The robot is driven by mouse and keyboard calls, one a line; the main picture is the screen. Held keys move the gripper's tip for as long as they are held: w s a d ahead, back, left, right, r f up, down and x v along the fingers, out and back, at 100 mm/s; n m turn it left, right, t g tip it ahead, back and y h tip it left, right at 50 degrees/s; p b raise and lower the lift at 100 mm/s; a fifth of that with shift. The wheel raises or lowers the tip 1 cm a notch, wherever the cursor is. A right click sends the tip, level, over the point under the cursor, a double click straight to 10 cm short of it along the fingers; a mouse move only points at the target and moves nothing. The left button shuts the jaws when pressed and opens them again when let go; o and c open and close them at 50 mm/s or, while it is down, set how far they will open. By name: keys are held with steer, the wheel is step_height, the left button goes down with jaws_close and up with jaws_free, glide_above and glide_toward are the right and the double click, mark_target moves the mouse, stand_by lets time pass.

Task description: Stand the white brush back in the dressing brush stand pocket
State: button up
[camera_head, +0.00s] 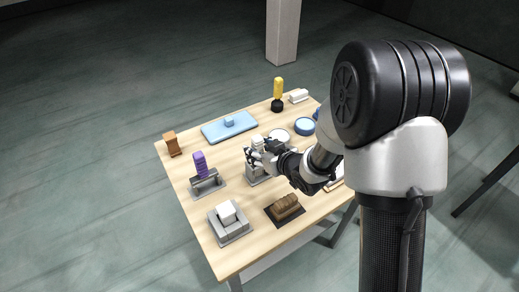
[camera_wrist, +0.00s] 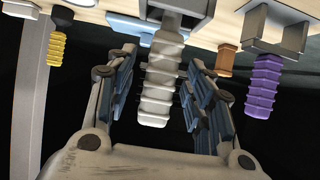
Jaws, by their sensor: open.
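The white brush (camera_wrist: 160,92) has a ribbed handle and shows between my open fingers in the wrist view, with a visible gap on each side. In the head view the white brush (camera_head: 257,143) is upright, partly covered by my gripper (camera_head: 265,156). Its lower end meets a grey stand (camera_head: 256,180) near the table's middle, which also shows at the top of the wrist view (camera_wrist: 178,6). The brush appears to be in this stand's pocket, but its seat is hidden. My gripper (camera_wrist: 163,62) is open around the handle.
A purple brush (camera_head: 200,162) stands in a grey stand (camera_head: 207,185) to the left.

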stand_by(0.4)
steer(key=p+v, duration=0.2)
steer(key=v, duration=0.6)
stand_by(1.3)
stand_by(0.3)
step_height(320, 180, up, 10)
stand_by(0.5)
steer(key=shift+d, duration=0.1)
stand_by(0.5)
